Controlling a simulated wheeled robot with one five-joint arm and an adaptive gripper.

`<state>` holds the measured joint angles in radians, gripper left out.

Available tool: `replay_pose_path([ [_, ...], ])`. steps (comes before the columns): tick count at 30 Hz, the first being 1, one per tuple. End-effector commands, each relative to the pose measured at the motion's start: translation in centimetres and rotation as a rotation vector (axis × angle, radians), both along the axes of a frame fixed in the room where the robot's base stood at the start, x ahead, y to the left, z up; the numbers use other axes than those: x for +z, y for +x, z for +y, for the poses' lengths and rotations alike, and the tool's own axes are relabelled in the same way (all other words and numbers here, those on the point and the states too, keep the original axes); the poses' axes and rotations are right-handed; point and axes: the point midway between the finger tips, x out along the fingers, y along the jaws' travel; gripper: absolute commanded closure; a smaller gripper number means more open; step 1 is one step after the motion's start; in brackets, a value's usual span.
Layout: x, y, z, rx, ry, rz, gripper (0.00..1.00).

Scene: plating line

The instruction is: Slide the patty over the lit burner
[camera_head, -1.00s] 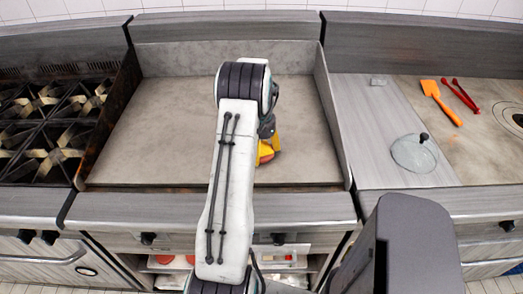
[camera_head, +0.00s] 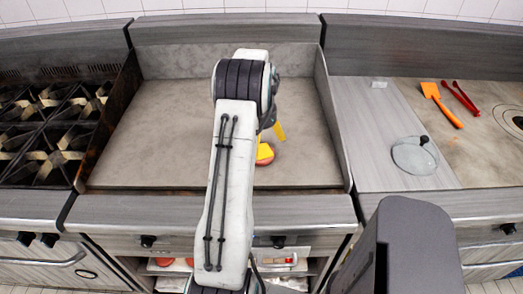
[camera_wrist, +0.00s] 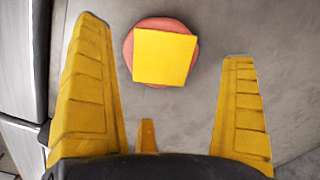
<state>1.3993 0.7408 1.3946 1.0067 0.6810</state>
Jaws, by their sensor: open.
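The round pinkish patty (camera_head: 265,161) lies on the flat griddle plate, right of its middle, with a square yellow slice (camera_head: 264,152) on top. In the wrist view the patty (camera_wrist: 160,21) shows as a rim around the slice (camera_wrist: 164,56), beyond and between my finger tips. My gripper (camera_head: 279,132) is open and empty, just above the patty in the head view. My arm hides much of the gripper there. Black burners with grates (camera_head: 50,125) stand at the left; I see no clear flame on them.
The griddle (camera_head: 150,150) has raised walls at left, right and back, and its left half is clear. On the right counter are a glass lid (camera_head: 412,157), an orange spatula (camera_head: 441,103) and red tongs (camera_head: 460,97).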

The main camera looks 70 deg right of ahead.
Motion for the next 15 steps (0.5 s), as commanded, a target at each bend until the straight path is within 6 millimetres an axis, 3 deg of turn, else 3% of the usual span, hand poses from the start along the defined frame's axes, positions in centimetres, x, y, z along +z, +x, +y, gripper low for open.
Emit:
replay_pose_path([
  [6, 3.7, 0.0, -0.1, 0.0, -0.004, 0.0, 0.0],
  [15, 6.5, 0.0, 0.0, -0.001, 0.0, 0.0, 0.0],
])
